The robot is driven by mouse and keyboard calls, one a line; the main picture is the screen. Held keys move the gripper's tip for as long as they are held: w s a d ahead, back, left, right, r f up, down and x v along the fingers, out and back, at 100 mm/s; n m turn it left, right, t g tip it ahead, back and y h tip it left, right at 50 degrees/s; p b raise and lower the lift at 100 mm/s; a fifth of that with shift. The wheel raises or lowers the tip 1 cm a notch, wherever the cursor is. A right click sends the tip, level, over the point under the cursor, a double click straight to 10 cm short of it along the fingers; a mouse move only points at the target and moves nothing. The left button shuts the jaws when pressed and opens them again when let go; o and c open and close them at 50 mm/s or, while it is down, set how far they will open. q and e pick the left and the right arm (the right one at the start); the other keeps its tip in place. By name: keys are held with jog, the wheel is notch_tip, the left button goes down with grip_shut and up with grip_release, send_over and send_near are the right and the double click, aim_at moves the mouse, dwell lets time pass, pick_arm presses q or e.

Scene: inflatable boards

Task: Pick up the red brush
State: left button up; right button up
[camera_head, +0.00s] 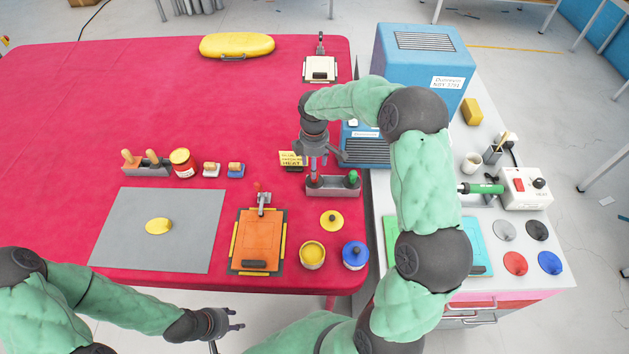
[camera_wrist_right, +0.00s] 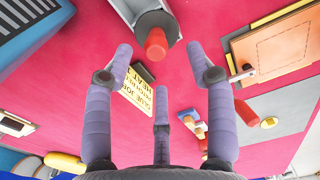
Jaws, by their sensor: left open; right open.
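The red brush (camera_wrist_right: 156,43) stands in a grey holder (camera_head: 343,193) near the right side of the red table; its red handle end shows in the wrist view, between the fingertips in the picture. In the head view the brush is mostly hidden by my right gripper (camera_head: 317,165), which hangs right above the holder's left end. That gripper (camera_wrist_right: 163,60) is open, with its fingers spread and nothing held. I cannot tell whether any finger touches the brush. My left gripper (camera_head: 228,322) is open and empty, off the table's front edge.
A green brush (camera_head: 353,178) stands at the holder's right end. A yellow sign (camera_head: 291,158) is left of it. An orange clamped board (camera_head: 257,240), a yellow pot (camera_head: 312,254) and a blue pot (camera_head: 355,254) lie in front. The back left of the table is clear.

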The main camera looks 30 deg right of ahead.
jog(key=f, duration=0.3)
jog(key=f+b, duration=0.1)
jog(key=f, duration=0.2)
jog(key=shift+w+d+f, duration=0.2)
jog(key=shift+f, duration=0.1)
grip_shut()
